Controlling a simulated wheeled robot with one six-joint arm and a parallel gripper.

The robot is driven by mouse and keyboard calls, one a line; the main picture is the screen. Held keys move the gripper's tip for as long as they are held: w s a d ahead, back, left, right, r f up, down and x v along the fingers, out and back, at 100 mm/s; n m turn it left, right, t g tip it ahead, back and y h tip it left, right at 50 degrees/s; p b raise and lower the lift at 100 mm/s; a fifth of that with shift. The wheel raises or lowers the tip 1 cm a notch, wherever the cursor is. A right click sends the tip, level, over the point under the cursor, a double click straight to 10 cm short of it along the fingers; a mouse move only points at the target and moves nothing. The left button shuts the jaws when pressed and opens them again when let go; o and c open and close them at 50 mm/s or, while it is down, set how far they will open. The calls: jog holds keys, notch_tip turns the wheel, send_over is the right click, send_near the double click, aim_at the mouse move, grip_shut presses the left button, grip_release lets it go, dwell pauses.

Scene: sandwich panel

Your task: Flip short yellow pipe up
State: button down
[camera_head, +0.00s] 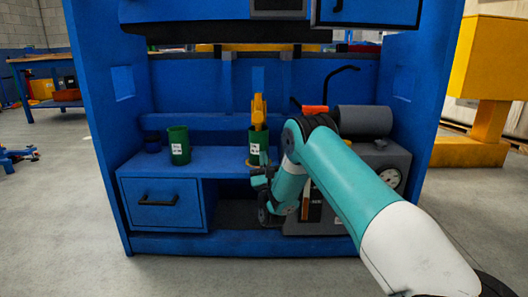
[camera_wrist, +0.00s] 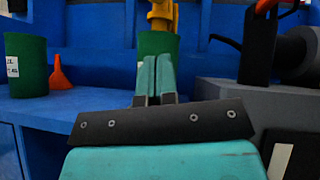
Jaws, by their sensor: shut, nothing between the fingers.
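A yellow pipe piece (camera_head: 258,111) stands upright in a green cup (camera_head: 256,143) on the blue shelf, at the middle of the head view. In the wrist view the yellow piece (camera_wrist: 162,16) rises from the green cup (camera_wrist: 157,43) just beyond my fingers. I cannot tell whether this is the short yellow pipe. My gripper (camera_wrist: 157,62) is shut and empty, its two teal fingers side by side, pointing at the green cup and overlapping it in the picture. In the head view my gripper (camera_head: 262,180) is low in front of the cup, partly hidden by my arm.
A grey machine (camera_head: 385,160) stands at the right. A blue drawer (camera_head: 160,204) is below the shelf (camera_head: 216,160). Side panels enclose the space.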

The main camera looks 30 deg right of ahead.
aim_at(258, 128)
jog(key=b+x, duration=0.3)
jog(key=x, duration=0.2)
jog(key=shift+w+r, duration=0.2)
jog(key=shift+r, duration=0.05)
jog(key=shift+a+r, duration=0.2)
jog(key=shift+r, duration=1.05)
jog(key=shift+w+a+r, duration=0.1)
jog(key=shift+r, duration=0.5)
